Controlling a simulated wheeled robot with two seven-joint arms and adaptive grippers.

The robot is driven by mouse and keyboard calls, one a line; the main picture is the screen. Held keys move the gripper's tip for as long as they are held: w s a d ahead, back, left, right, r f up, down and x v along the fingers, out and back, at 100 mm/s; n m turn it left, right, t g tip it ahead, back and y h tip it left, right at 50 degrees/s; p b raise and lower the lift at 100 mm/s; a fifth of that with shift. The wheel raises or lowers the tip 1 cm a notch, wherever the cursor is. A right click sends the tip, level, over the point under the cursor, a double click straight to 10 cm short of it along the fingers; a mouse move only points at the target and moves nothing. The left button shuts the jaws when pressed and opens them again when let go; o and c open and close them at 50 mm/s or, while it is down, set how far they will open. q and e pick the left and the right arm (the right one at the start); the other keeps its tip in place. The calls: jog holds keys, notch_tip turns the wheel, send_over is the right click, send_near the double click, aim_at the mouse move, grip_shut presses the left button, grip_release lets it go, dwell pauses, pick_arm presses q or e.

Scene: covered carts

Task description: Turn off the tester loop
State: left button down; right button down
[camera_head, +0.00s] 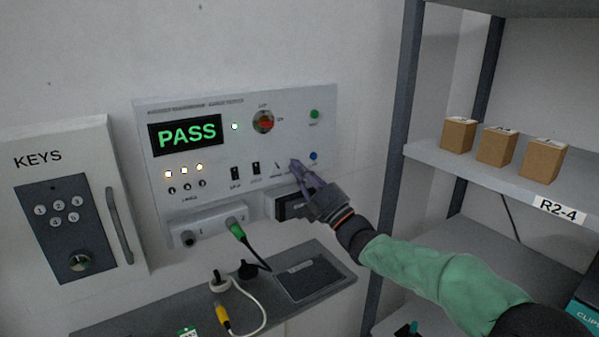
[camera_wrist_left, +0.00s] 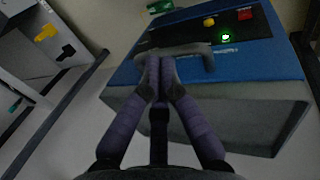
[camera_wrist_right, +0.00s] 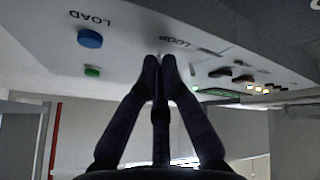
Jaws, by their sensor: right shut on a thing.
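The tester panel (camera_head: 330,105) is on the wall, with a lit green PASS display (camera_head: 187,134). My right gripper (camera_head: 294,166) is at the panel's lower right, left of the blue LOAD button (camera_head: 313,156). In the right wrist view its fingertips (camera_wrist_right: 161,62) are together right beside the LOOP label (camera_wrist_right: 175,42). It is shut on the small loop switch, which the fingertips hide. My left gripper (camera_wrist_left: 158,62) is outside the head view. In its wrist view it is shut, its tips close to a grey handle (camera_wrist_left: 205,62) on a blue-topped grey unit.
A red rotary knob (camera_head: 263,121) and a green button (camera_head: 314,114) are above my right gripper. Black rocker switches (camera_head: 256,169) are to its left. A KEYS cabinet (camera_head: 60,205) hangs left; shelves with cardboard boxes (camera_head: 497,147) stand right. Cables cross the grey ledge below.

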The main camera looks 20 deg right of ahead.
jog(key=shift+f, duration=0.2)
jog(key=c, duration=1.4)
grip_release()
jog(key=shift+c, duration=0.2)
jog(key=shift+r, duration=0.1)
jog(key=shift+r, duration=0.15)
